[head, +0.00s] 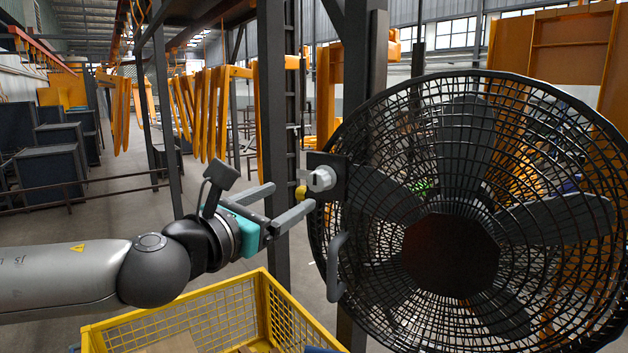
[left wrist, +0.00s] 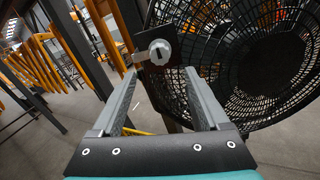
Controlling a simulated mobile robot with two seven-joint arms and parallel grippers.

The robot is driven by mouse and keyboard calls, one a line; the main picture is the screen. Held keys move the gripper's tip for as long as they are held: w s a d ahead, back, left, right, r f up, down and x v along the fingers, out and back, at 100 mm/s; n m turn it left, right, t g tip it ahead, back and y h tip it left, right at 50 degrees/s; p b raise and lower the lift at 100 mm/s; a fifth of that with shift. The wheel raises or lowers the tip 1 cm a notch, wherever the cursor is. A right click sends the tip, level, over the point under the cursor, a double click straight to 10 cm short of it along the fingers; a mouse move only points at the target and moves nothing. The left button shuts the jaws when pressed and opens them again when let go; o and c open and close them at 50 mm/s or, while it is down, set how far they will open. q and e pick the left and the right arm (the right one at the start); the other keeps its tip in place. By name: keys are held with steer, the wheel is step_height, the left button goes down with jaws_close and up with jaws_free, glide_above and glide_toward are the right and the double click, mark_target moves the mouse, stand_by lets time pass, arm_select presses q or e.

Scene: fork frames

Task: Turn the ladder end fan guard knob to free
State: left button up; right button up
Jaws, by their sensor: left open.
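The fan guard (head: 459,254) is a large round black wire cage on the right of the head view. The knob (head: 320,179) is a pale grey metal piece on a dark plate at the guard's left edge, with a small yellow part beside it. In the left wrist view the knob (left wrist: 159,52) shows face-on with a dark mark on its face. My left gripper (head: 292,196) is open and empty, its fingers pointing toward the knob. In the left wrist view the knob appears between and just beyond the fingertips (left wrist: 160,75). My right gripper is not in view.
A yellow mesh crate (head: 263,290) stands below my left arm. A dark steel post (head: 272,120) rises behind the gripper, and another post stands behind the fan. Orange frames (head: 208,110) hang at the back left. Dark boxes (head: 50,170) stand far left.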

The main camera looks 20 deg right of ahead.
mark_target(315, 182)
arm_select(q)
steer(key=shift+p+x, duration=0.55)
steer(key=shift+x, duration=4.6)
steer(key=shift+a, duration=0.1)
jaws_close()
